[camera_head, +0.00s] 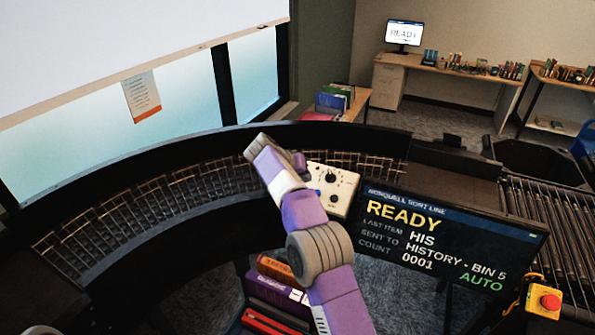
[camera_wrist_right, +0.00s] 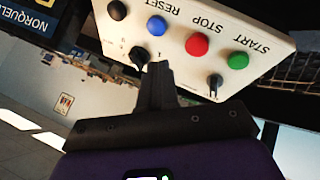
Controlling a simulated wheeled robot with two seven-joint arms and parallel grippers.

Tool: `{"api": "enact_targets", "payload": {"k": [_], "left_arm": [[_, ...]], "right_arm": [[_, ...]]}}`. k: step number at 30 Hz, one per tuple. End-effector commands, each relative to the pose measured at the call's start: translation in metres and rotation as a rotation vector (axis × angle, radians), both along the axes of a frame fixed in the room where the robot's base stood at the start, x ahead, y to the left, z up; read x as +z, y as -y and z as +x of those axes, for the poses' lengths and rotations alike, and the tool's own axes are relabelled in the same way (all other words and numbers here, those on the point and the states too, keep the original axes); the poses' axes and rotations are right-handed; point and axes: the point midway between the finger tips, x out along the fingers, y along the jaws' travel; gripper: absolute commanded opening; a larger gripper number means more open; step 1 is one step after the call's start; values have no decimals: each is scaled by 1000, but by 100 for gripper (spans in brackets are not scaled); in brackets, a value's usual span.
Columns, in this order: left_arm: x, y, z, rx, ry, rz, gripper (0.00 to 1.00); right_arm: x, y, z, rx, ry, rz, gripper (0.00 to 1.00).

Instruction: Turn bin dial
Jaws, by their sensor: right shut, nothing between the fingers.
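The white control panel (camera_head: 335,188) stands behind the dark screen in the head view. In the right wrist view the panel (camera_wrist_right: 255,40) appears upside down, with green, red and blue buttons and two black dials. One dial (camera_wrist_right: 138,57), with small marks around it, is just left of my right gripper's tips. The other dial (camera_wrist_right: 215,84) is to their right. My right gripper (camera_wrist_right: 158,70) is shut and empty, its tips close to the panel's edge; I cannot tell whether they touch the left dial. In the head view my arm hides part of the panel. My left gripper is out of view.
The screen (camera_head: 450,238) reads READY, HISTORY - BIN 5 and AUTO. A red stop button (camera_head: 550,301) on a yellow box is at the lower right. Several books (camera_head: 275,300) lie below my arm.

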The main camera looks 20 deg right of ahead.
Motion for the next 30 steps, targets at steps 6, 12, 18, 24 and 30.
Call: {"api": "enact_targets", "payload": {"k": [6,12,18,24,30], "left_arm": [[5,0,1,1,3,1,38],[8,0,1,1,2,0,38],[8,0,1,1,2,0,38],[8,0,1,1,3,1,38],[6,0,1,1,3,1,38]], "right_arm": [[-29,32,6,-3,-2,1,0],[-23,55,-3,-1,-1,1,0],[-23,61,-6,1,-2,1,0],[-23,61,-6,1,-2,1,0],[-23,61,-6,8,-4,-1,0]]}}
